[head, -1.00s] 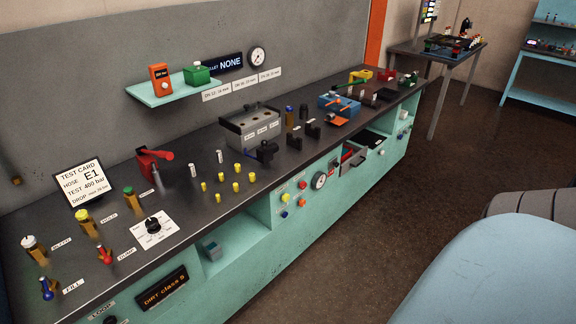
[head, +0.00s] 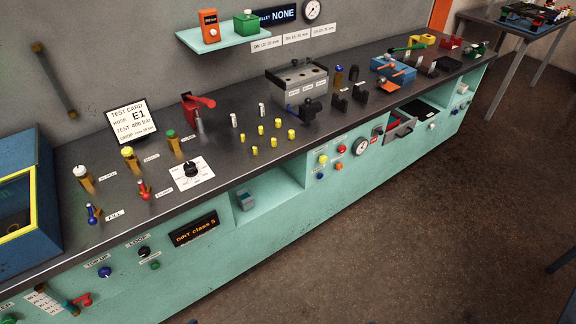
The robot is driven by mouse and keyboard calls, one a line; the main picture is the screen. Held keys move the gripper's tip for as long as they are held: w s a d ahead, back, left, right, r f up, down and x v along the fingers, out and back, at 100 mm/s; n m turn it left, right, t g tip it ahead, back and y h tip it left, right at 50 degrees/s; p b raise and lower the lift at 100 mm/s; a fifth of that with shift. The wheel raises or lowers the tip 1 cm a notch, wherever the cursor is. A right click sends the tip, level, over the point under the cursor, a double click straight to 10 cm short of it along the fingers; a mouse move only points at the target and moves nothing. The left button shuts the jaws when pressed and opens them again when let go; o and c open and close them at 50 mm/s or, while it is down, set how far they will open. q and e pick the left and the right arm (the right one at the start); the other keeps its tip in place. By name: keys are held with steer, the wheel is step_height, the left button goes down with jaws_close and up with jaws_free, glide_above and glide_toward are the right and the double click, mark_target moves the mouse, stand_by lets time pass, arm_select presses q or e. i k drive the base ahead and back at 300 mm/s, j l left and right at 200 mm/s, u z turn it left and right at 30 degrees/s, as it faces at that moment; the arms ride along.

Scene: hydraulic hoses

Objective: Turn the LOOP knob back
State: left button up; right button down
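The LOOP knob (head: 144,252) is a small black knob on the green front panel of the bench, at the lower left of the head view. The LOOP label (head: 137,240) sits just above it. A small green button (head: 155,265) is just below it to the right. The knob's pointing direction is too small to tell. Neither of my grippers is in view.
A blue TOP-UP knob (head: 104,272) is left of the LOOP knob, and a DIRT class display (head: 194,230) is right of it. A red-handled valve (head: 82,300) is lower left. A blue yellow-rimmed box (head: 48,190) stands on the bench's left end. Floor in front is clear.

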mark_target(145, 251)
steer(key=k+j+u, duration=0.1)
steer(key=u, duration=1.05)
steer(key=i+j+u, duration=0.15)
steer(key=j, duration=0.2)
steer(key=i+j+u, duration=0.15)
steer(key=j, duration=0.2)
steer(key=i+j+u, duration=0.2)
steer(key=i+j, duration=0.05)
steer(key=j, duration=0.1)
